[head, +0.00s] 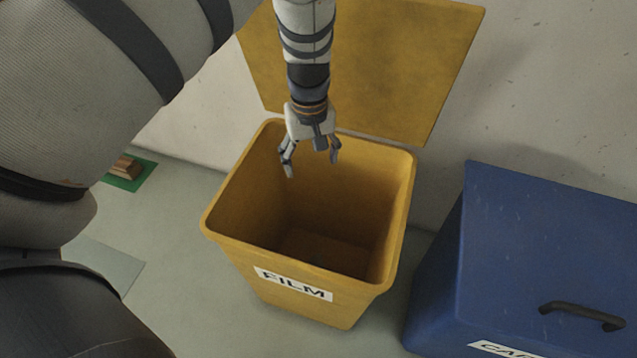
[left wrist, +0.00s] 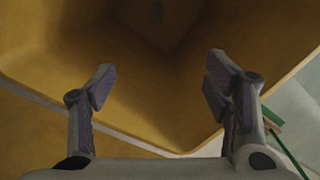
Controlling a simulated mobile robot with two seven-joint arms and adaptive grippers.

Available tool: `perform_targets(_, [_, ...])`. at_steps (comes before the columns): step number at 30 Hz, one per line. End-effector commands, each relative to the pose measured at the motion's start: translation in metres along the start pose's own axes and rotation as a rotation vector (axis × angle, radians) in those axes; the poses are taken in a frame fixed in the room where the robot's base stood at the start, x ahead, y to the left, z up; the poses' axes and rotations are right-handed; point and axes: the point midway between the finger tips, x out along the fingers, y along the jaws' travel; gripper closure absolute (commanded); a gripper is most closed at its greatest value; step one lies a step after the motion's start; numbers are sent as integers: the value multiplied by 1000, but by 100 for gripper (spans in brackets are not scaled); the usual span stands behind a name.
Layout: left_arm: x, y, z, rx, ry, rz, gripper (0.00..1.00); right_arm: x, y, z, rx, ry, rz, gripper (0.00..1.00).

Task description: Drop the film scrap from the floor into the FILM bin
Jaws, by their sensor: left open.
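The yellow FILM bin (head: 290,265) stands on the floor against the wall with its lid (head: 400,60) swung up and open. Its inside is dark toward the bottom, and I cannot make out a film scrap there or on the visible floor. My left gripper (head: 312,165) points down over the back part of the bin's opening, its fingers spread and nothing seen between them. In the left wrist view the open fingers (left wrist: 158,85) show against the yellow bin wall (left wrist: 140,75). My right gripper does not show.
A blue bin (head: 540,240) with a shut lid and a dark handle (head: 583,316) stands to the right; its label is cut off. A brown block (head: 126,167) lies on a green mat (head: 140,182) at left.

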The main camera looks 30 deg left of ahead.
Motion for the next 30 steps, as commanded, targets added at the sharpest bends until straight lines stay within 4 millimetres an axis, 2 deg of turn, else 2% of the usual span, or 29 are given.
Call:
perform_targets(2, [-12, 1, -1, 0, 3, 2, 29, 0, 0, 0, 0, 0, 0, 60])
perform_targets(9, [-77, 1, -1, 1, 5, 3, 29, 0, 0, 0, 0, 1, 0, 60])
perform_targets(12, [-98, 0, -1, 0, 5, 3, 29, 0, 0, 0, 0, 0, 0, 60])
perform_targets(15, [-112, 0, 0, 0, 3, 2, 29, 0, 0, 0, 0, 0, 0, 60])
perform_targets(19, [-118, 0, 0, 0, 1, 0, 29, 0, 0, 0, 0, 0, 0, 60])
perform_targets(30, [-118, 0, 0, 0, 1, 0, 29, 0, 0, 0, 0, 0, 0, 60])
